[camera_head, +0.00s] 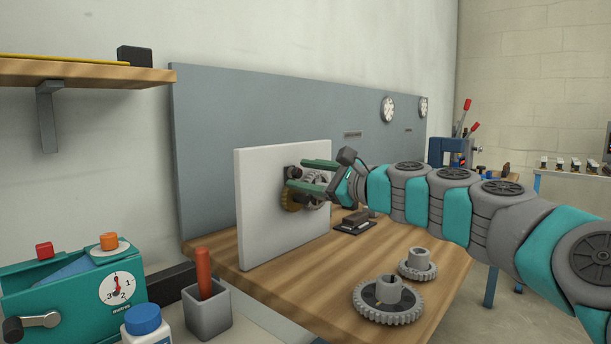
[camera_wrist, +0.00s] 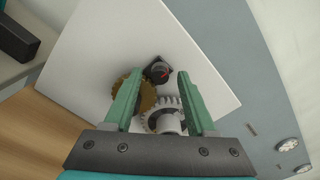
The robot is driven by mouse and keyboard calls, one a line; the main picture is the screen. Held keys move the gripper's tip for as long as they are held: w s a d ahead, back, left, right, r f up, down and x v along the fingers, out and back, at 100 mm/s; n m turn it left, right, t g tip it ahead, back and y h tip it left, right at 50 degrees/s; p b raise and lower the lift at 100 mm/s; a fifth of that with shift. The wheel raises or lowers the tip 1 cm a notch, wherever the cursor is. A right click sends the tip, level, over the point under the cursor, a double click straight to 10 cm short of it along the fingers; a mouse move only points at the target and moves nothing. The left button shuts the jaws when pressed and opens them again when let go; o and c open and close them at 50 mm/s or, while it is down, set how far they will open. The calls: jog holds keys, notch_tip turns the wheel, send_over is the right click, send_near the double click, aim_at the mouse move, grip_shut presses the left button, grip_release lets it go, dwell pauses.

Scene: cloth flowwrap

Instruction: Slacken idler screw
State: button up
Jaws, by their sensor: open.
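The idler screw seems to be the dark round knob with a red mark (camera_wrist: 159,71) on a black square mount on the white upright panel. In the head view this dark knob (camera_head: 293,172) shows at the panel's upper middle. A brass gear (camera_wrist: 147,97) and a grey gear (camera_wrist: 163,117) sit just below it. My gripper (camera_wrist: 156,78) is open, with its two green fingers pointing at the panel. In the wrist view the knob lies between the fingertips, apart from both. In the head view my gripper (camera_head: 312,176) is close to the panel and partly hides the gears.
The white panel (camera_head: 262,220) stands on a wooden bench (camera_head: 225,246). Two loose grey gears, a large one (camera_head: 388,300) and a small one (camera_head: 417,265), lie at the front right. A dark block (camera_head: 355,219) lies behind them. A teal box (camera_head: 70,290) and a grey cup (camera_head: 208,314) stand left.

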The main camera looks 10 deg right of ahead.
jog(key=v, duration=0.7)
jog(key=shift+s+d+b, duration=0.2)
jog(key=shift+s+b, duration=0.05)
jog(key=shift+b, duration=0.05)
